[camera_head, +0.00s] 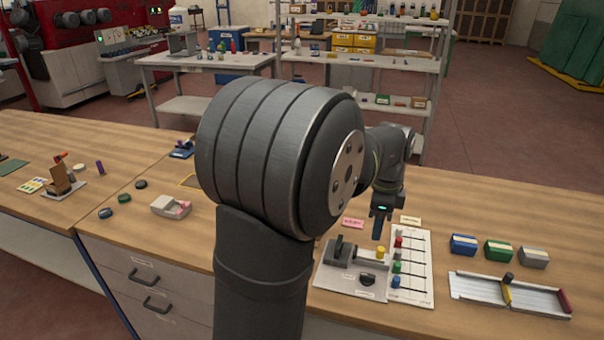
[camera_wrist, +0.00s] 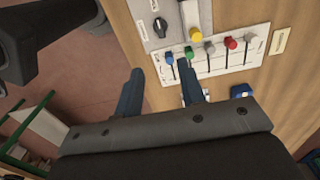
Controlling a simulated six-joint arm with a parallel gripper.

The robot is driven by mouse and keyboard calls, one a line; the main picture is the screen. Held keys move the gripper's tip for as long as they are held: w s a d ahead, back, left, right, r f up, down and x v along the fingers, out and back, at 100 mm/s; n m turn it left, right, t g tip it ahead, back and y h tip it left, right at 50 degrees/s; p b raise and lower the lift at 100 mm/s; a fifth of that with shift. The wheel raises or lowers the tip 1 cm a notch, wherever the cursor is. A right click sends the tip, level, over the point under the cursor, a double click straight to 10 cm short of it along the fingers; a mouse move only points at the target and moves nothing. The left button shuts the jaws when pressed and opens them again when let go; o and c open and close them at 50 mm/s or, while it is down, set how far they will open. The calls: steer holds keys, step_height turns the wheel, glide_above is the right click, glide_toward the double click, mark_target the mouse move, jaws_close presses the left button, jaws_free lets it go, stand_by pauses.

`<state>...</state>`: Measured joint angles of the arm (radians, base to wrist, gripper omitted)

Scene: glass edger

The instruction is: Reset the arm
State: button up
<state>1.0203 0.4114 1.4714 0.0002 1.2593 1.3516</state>
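My gripper (camera_head: 379,228) points down above the control panel at the right part of the bench. In the wrist view my gripper (camera_wrist: 160,66) has its two dark fingers apart, with nothing between them. The panel's white slider plate (camera_head: 418,270) carries coloured knobs, among them a red knob (camera_head: 398,242), a green knob (camera_head: 397,267) and a blue knob (camera_head: 396,282). A yellow knob (camera_head: 380,253) sits further left. In the wrist view the blue knob (camera_wrist: 169,58) and green knob (camera_wrist: 188,52) lie just beyond the right fingertip. Contact cannot be told.
A black dial (camera_head: 367,280) and a dark lever (camera_head: 339,244) sit left of the sliders. Blue (camera_head: 463,245), green (camera_head: 498,251) and grey (camera_head: 534,258) boxes stand at right, behind a metal tray (camera_head: 530,301). A grey holder (camera_head: 171,207) lies left of my arm.

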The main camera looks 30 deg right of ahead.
mark_target(368, 275)
step_height(368, 275, down, 18)
steer(key=shift+r, duration=0.25)
stand_by(0.5)
steer(key=shift+r, duration=0.1)
